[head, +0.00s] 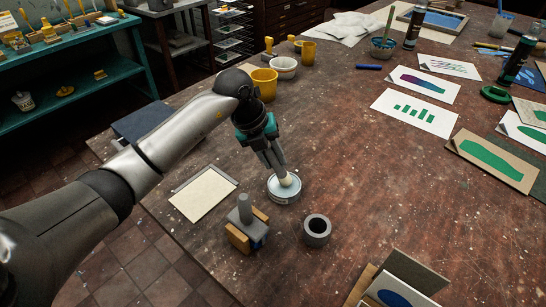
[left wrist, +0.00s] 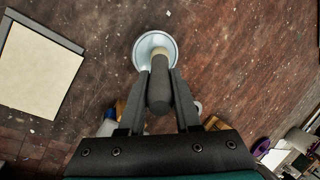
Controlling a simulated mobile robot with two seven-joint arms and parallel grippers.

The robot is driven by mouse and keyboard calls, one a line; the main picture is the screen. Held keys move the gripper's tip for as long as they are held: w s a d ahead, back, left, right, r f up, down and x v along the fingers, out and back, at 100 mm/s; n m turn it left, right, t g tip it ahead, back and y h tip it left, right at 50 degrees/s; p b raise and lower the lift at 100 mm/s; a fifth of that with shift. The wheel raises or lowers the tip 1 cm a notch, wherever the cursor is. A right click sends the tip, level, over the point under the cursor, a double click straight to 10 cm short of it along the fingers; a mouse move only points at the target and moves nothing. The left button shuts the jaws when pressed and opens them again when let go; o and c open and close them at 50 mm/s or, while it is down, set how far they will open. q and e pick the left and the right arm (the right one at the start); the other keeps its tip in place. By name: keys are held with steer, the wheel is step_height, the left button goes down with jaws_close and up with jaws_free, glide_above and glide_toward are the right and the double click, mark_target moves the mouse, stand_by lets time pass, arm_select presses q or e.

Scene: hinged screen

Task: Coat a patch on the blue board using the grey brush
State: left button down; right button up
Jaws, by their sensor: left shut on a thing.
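My left gripper (head: 272,158) is shut on the grey brush (left wrist: 158,92), with a finger on each side of its thick handle. The brush's pale end (head: 287,180) points down into a shallow round dish (head: 284,195) with a light rim. The dish also shows in the left wrist view (left wrist: 142,53). I cannot tell whether the brush touches the dish's contents. A dark blue flat board (head: 145,120) lies at the table's left edge, partly behind my arm. I cannot tell whether it is the task's board. My right gripper is not in view.
A cream panel on a grey backing (head: 203,195) lies left of the dish. A wooden block with a grey post (head: 246,222) and a grey ring (head: 317,230) stand in front. A hinged frame with a blue oval (head: 396,298) is at the lower right. The table's middle is clear.

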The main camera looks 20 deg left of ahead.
arm_select(q)
steer(key=shift+f, duration=0.1)
steer(key=shift+r+p, duration=3)
steer(key=shift+r, duration=0.55)
